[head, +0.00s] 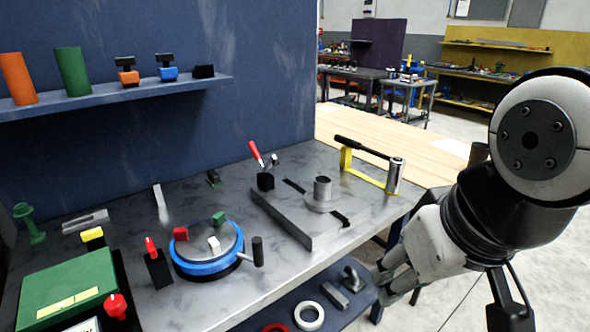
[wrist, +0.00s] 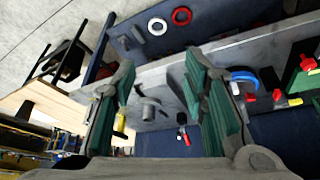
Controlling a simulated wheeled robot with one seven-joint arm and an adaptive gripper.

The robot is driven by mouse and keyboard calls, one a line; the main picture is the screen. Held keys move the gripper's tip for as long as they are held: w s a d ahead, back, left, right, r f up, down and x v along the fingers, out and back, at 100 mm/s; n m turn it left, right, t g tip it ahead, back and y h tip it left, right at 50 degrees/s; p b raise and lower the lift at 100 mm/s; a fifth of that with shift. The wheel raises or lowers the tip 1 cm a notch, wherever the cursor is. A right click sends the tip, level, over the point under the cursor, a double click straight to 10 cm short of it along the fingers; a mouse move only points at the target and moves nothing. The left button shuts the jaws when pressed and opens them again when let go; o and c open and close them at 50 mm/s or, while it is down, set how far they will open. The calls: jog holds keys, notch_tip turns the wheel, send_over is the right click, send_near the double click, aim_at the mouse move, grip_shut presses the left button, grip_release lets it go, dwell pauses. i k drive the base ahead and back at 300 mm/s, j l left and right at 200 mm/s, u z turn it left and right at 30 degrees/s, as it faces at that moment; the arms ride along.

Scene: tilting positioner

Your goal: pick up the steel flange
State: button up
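The steel flange (head: 322,195), a grey disc with a raised round hub, sits on a grey metal plate (head: 291,226) on the right part of the bench. In the wrist view the flange (wrist: 148,109) shows between the fingers but farther off. My gripper (head: 388,275) is beside the bench's right front edge, to the right of the flange and apart from it. In the wrist view my gripper (wrist: 160,75) has its two green-padded fingers spread wide with nothing between them.
A blue-rimmed turntable (head: 208,250) with small blocks is at left. A lower shelf (head: 350,309) holds rings and metal parts.

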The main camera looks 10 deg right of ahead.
aim_at(322, 198)
jog(key=z, duration=0.1)
jog(key=i+j, duration=0.15)
jog(key=i, duration=0.45)
jog(key=i+j+z, duration=0.15)
jog(key=i, duration=0.45)
